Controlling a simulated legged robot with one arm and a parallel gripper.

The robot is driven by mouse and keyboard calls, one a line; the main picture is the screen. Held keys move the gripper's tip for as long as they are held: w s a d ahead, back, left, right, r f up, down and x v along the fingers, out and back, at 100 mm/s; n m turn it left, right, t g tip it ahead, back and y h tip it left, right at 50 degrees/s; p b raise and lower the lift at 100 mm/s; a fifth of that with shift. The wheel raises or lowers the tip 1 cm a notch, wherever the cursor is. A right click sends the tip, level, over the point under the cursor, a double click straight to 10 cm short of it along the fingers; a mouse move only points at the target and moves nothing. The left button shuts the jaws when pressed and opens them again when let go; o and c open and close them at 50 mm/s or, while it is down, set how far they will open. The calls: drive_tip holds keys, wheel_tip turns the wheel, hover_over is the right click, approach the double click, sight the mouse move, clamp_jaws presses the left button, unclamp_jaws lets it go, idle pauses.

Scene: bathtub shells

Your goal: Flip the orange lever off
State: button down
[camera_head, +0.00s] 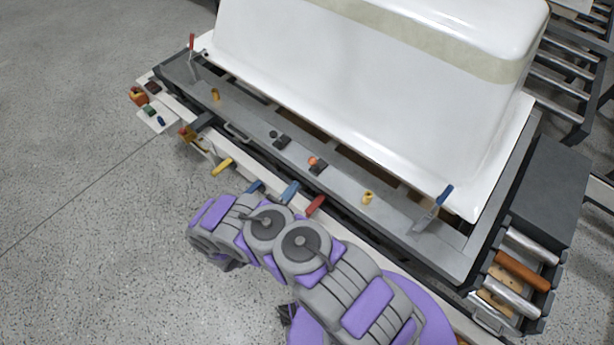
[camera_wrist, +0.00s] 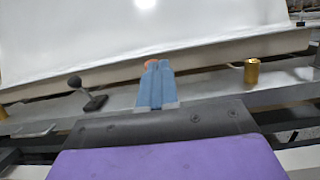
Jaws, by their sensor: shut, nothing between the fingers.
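The orange lever (camera_head: 313,161) has a round orange knob and a dark base on the grey ledge in front of the white tub. In the head view its knob lies up and to the left of its base. In the wrist view only the top of the orange knob (camera_wrist: 151,63) shows above my gripper (camera_wrist: 157,68); its stem and base are hidden behind the fingers. My gripper's blue-grey fingers are together and empty, in line with the knob. Whether they touch it cannot be told.
A black-knobbed lever (camera_head: 277,137) stands left of the orange one, and a brass peg (camera_head: 368,198) stands to its right. The large white tub (camera_head: 370,80) rises close behind. A red handle (camera_head: 315,205) and a yellow handle (camera_head: 222,167) stick out along the front edge.

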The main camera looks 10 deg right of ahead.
wheel_tip(320, 180, down, 6)
drive_tip(key=s+a+n+t+y, duration=0.2)
drive_tip(key=shift+s+a+f+n+t, duration=0.25)
drive_tip(key=shift+s+a+n+t, duration=0.05)
drive_tip(key=shift+s+a+n, duration=0.1)
drive_tip(key=p, duration=0.3)
approach(315, 162)
drive_tip(key=shift+y, duration=0.3)
drive_tip(key=w+d, duration=0.2)
drive_tip(key=w, duration=0.1)
drive_tip(key=w+d, duration=0.1)
drive_tip(key=shift+w+r, duration=0.15)
drive_tip(key=shift+w, duration=0.25)
drive_tip(key=shift+a, duration=0.1)
